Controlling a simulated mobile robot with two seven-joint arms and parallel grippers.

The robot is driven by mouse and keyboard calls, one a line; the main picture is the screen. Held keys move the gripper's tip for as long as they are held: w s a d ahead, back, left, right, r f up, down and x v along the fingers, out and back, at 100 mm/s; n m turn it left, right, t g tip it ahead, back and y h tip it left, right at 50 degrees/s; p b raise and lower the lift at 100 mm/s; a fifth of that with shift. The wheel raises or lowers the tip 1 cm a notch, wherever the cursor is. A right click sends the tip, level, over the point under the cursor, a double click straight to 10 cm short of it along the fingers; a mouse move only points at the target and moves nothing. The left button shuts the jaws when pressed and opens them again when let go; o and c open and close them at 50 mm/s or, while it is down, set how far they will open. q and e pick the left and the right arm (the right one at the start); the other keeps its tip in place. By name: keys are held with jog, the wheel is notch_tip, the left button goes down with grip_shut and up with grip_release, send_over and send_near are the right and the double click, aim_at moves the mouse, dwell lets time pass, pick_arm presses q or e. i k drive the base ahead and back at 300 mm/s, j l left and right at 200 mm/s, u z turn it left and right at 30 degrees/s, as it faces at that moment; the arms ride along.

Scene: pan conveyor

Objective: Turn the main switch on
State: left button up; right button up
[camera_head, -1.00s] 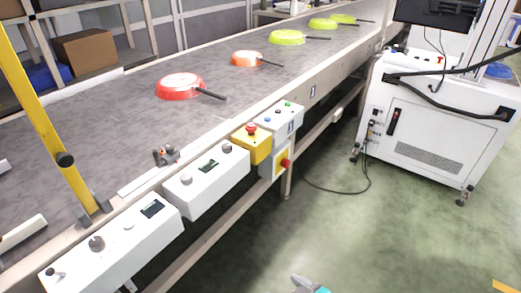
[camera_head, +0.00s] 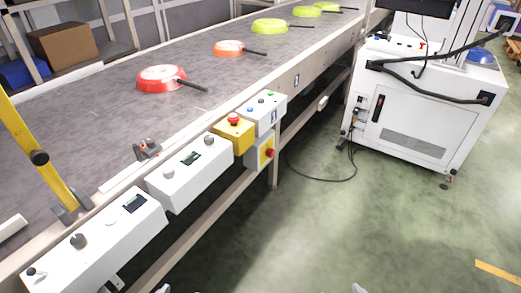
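The main switch appears to be the red rotary knob (camera_head: 270,153) on a yellow plate, on the side of a small grey box (camera_head: 254,157) below the conveyor's edge. I cannot read the knob's setting. Above it is a yellow box (camera_head: 235,137) with a red emergency button (camera_head: 233,119). A small grey tip at the bottom edge, perhaps my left gripper (camera_head: 163,289), barely shows. Another at the bottom right, perhaps my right gripper (camera_head: 359,288), also barely shows. Both are well below the switch and apart from it. Their fingers are cut off by the frame.
White control boxes (camera_head: 98,243) line the conveyor's (camera_head: 100,110) near side. Red (camera_head: 158,79), orange and green pans lie on the belt. A white machine cabinet (camera_head: 415,125) stands at right, with a black cable (camera_head: 325,180) on the floor. The green floor in front is clear.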

aim_at(269, 152)
jog(key=i+l+u, duration=0.15)
jog(key=u, duration=0.85)
jog(key=i+l+u, duration=0.15)
jog(key=l+u, duration=0.15)
jog(key=l, duration=0.15)
jog(key=l+u, duration=0.3)
jog(key=i+l, duration=0.1)
jog(key=l, duration=0.7)
jog(key=i+l+u, duration=0.15)
jog(key=l, duration=0.6)
